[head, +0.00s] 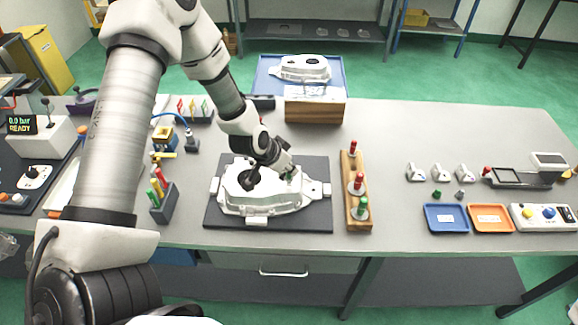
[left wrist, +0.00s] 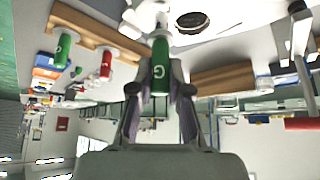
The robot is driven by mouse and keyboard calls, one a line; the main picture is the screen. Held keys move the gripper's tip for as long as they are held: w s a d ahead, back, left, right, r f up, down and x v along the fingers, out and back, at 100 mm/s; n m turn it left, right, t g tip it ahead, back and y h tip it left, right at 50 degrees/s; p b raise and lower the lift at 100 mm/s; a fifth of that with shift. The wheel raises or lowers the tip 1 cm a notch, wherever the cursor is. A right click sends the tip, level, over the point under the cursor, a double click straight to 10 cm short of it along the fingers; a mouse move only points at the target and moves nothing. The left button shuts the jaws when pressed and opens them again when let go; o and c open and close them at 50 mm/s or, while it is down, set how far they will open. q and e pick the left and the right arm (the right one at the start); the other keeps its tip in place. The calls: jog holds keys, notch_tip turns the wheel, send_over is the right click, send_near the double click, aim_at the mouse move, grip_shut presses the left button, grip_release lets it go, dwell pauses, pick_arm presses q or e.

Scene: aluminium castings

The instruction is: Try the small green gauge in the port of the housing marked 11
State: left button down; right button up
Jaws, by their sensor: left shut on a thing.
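My left gripper (head: 287,170) is shut on a green gauge marked G, which shows upright in the left wrist view (left wrist: 160,68) between the two fingers. Its pale end points at the light metal housing. The housing (head: 260,205) lies on a dark mat, under my left gripper, and a dark round bore (left wrist: 192,21) shows beside the gauge in the left wrist view. I cannot tell whether the gauge's end is inside a port or just above it. No number is readable on this housing. My right gripper is not in view.
A wooden rack (head: 349,217) right of the mat holds red gauges (head: 358,182) and another green gauge (head: 361,207). A second housing (head: 305,68) lies at the back behind a wooden block (head: 315,111). Blue (head: 446,218) and orange (head: 491,218) trays stand at right.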

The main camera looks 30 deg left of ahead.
aim_at(287, 174)
pick_arm(q)
jog(key=shift+f+b, duration=1.45)
jog(key=shift+f, duration=0.35)
dwell(0.5)
dwell(1.1)
jog(key=shift+r+p, duration=3.85)
jog(key=shift+r, duration=0.2)
